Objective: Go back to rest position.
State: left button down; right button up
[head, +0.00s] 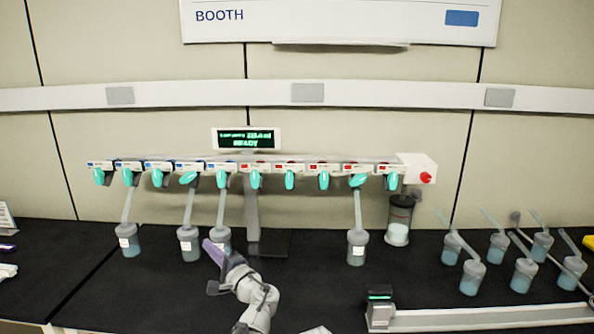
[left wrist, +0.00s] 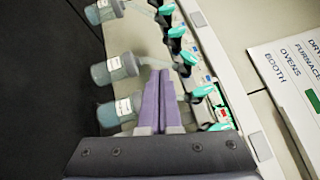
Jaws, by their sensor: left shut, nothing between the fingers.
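My left gripper (head: 210,246) is shut and empty, its purple fingers pressed together in front of the freeze dryer manifold (head: 270,162). Its fingertips overlap a grey-lidded flask (head: 225,234) in the head view; I cannot tell whether they touch it. In the left wrist view the closed fingers (left wrist: 160,76) point toward the row of teal valves (left wrist: 177,32), with labelled flasks to their left. More flasks hang at the manifold's left (head: 129,242), beside it (head: 189,243) and farther right (head: 356,248). My right gripper is not in view.
Several loose flasks (head: 472,278) stand on the black bench at the right. A small device with a green display (head: 380,306) and a pale rail (head: 480,318) lie at the front right. The dryer's display (head: 246,139) reads READY. Bench at left front is clear.

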pick_arm(q)
jog(key=s+d+f+n+g+h+p, duration=0.1)
jog(key=s+d+f+n+g+h, duration=0.2)
jog(key=s+f, duration=0.4)
jog(key=s+f+n+g+h, duration=0.25)
jog(key=s+f+g, duration=0.25)
jog(key=f, duration=0.4)
jog(key=s+d+f+g+h, duration=0.3)
jog(key=s+d, duration=0.4)
jog(key=s+d+f+n+g+h, duration=0.1)
jog(key=s+d+f+g+h, duration=0.2)
jog(key=s+d, duration=0.4)
jog(key=shift+s+f+h+p, duration=0.4)
jog(key=shift+s+f+h, duration=0.15)
jog(key=shift+f+h, duration=0.2)
jog(key=shift+n, duration=0.25)
